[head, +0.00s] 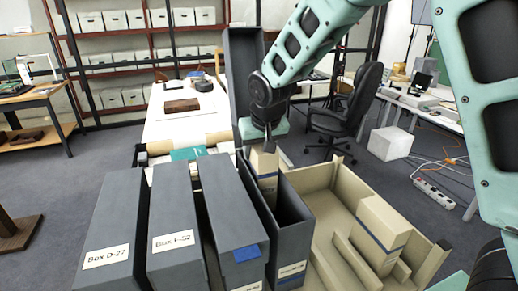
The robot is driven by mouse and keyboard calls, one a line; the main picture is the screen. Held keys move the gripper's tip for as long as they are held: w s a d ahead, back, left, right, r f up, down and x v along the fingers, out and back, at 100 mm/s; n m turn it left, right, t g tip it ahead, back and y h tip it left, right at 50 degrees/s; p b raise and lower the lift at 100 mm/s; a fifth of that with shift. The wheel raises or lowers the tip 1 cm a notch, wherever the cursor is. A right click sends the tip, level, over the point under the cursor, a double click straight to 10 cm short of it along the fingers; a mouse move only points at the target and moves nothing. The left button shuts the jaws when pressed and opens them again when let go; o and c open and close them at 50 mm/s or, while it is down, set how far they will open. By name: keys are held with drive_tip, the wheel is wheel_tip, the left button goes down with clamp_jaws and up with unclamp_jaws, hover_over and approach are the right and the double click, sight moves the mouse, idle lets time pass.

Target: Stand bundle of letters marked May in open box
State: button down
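My gripper (269,143) points down over the open box (291,220), a narrow dark grey box with no lid over its top. A beige bundle of letters (263,162) with a blue band is upright between the gripper's fingers, and the gripper looks shut on it. The bundle's lower part is inside the far end of the open box, partly hidden by the box walls. I cannot read a month on it. A second beige bundle (383,224) with a blue band stands in the beige tray (327,248) at right; its marking is not readable.
Several closed grey boxes with labels stand left of the open box, including Box D-27 (108,235) and one with a blue patch (235,220). A tall grey lid or box (243,75) rises behind my gripper. A white table (182,118) extends behind.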

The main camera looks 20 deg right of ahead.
drive_tip(key=shift+f, duration=0.15)
drive_tip(key=c, duration=0.6)
unclamp_jaws()
drive_tip(key=shift+r+p, duration=2.1)
drive_tip(key=shift+r, duration=0.9)
